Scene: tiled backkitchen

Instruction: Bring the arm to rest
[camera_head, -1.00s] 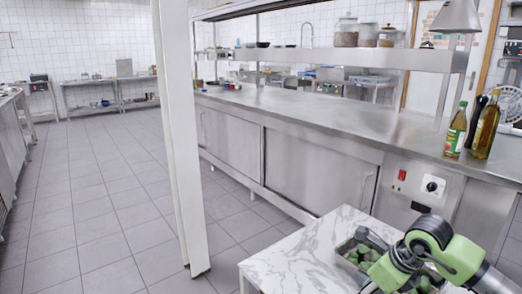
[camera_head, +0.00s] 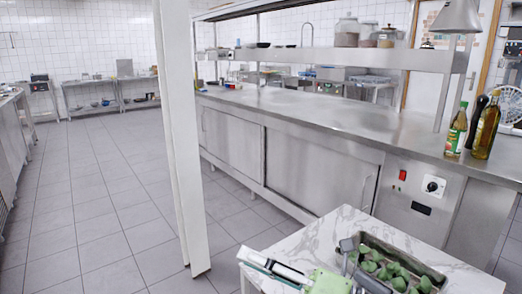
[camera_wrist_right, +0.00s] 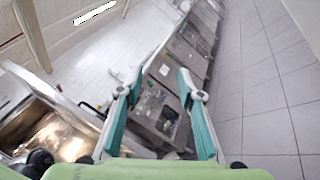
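My right gripper (camera_head: 258,262) shows at the bottom of the head view, over the front left part of the marble-topped table (camera_head: 340,222), its fingers pointing left. In the right wrist view its two teal fingers (camera_wrist_right: 159,78) stand apart with nothing between them, so it is open and empty. My left gripper is in neither view.
A metal tray (camera_head: 436,278) of green pieces (camera_head: 384,270) lies on the marble table beside my right arm. A steel counter (camera_head: 300,112) with bottles (camera_head: 485,128) runs behind. A white post (camera_head: 182,150) stands left of the table. Tiled floor (camera_head: 90,210) is clear further left.

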